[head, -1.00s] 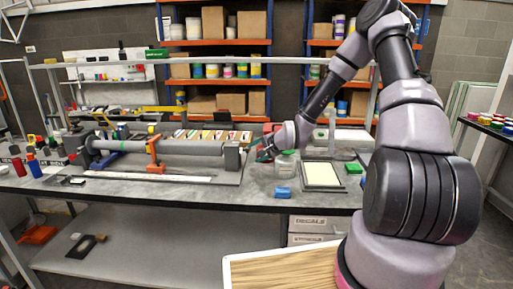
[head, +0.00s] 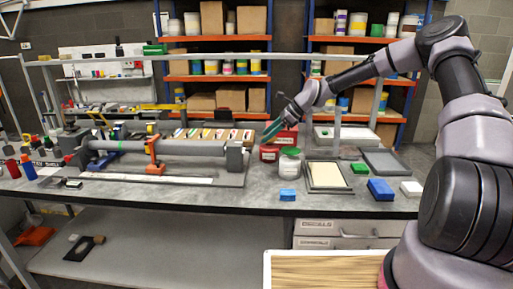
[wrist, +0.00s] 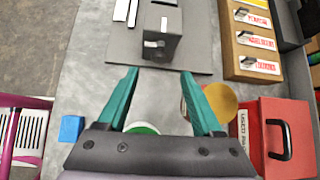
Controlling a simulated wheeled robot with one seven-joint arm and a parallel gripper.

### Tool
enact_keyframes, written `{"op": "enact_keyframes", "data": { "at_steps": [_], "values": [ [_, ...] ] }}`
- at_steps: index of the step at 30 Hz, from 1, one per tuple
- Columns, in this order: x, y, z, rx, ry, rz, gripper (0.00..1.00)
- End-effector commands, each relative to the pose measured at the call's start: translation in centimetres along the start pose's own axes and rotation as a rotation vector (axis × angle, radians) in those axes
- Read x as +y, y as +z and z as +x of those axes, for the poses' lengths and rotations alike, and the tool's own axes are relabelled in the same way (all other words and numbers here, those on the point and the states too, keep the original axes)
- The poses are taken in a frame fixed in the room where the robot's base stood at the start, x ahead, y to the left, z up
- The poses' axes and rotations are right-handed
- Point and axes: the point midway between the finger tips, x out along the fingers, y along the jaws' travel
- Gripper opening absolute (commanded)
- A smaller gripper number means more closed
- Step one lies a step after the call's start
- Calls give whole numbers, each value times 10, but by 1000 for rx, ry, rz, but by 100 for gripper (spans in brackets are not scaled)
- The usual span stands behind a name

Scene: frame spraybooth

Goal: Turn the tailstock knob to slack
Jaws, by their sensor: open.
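The tailstock (head: 236,158) is a dark grey upright block at the right end of the long grey tube fixture (head: 170,147) on the bench. In the wrist view the tailstock (wrist: 160,47) stands just beyond my fingertips, with pale marks on its top. I cannot make out its knob clearly in either view. My gripper (wrist: 159,72) has two teal fingers, spread apart with nothing between them. In the head view my gripper (head: 272,131) is above the bench, to the right of the tailstock and apart from it.
A green-lidded jar (head: 289,162), a red tin (head: 269,153) and a red case (wrist: 275,138) stand near my gripper. A wooden rack of labelled items (wrist: 258,40) is behind the tailstock. A blue block (head: 288,195) and a framed tray (head: 326,176) lie to the right.

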Motion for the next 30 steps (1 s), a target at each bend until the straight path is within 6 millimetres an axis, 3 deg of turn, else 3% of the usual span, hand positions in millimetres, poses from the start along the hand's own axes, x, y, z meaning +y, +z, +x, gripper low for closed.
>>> {"op": "enact_keyframes", "data": {
  "at_steps": [6,12,25,26,30],
  "values": [
    [1,0,44,-1,2,-1,67],
    [0,0,74,-1,0,-1,67],
    [0,0,85,0,-2,-1,67],
    [0,0,85,0,-2,-1,64],
    [0,0,85,0,-2,-1,10]
  ]
}}
